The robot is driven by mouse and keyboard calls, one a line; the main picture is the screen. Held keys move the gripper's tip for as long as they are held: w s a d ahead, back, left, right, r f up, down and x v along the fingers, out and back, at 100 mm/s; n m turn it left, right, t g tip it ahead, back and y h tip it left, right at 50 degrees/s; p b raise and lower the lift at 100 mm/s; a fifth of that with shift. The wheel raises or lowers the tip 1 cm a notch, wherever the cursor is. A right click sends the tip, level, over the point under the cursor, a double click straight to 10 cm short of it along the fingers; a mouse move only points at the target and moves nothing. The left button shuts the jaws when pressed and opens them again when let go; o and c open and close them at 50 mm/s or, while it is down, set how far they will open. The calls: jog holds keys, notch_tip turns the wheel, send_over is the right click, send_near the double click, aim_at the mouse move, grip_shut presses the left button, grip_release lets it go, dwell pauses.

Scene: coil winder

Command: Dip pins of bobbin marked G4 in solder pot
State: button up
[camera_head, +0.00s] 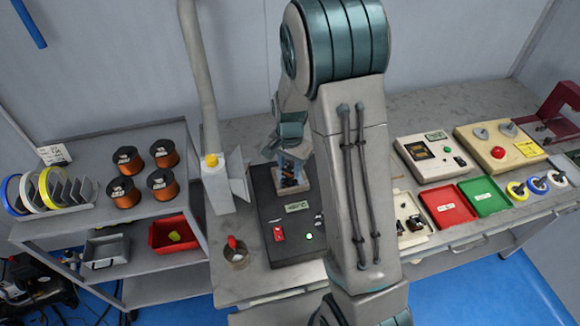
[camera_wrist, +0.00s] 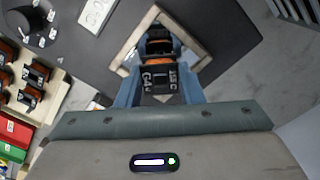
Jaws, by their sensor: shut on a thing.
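The bobbin marked G4 (camera_wrist: 158,77) is held between the blue fingers of my gripper (camera_wrist: 160,70), with its G4 label facing the wrist camera. The square-rimmed solder pot (camera_wrist: 190,38) lies right below the bobbin in the wrist view. In the head view my gripper (camera_head: 291,172) is over the back part of the dark solder unit (camera_head: 262,215), which has a red switch, a small display and a lit green lamp. The bobbin's pins are hidden, so I cannot tell whether they touch the solder.
A fume duct with a hood (camera_head: 215,185) stands left of the solder unit. A tray of bobbins (camera_head: 410,222), a red tray (camera_head: 446,205) and a green tray (camera_head: 484,196) lie to the right.

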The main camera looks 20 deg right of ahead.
jog(key=shift+r+p, duration=1.2)
jog(key=shift+r, duration=0.8)
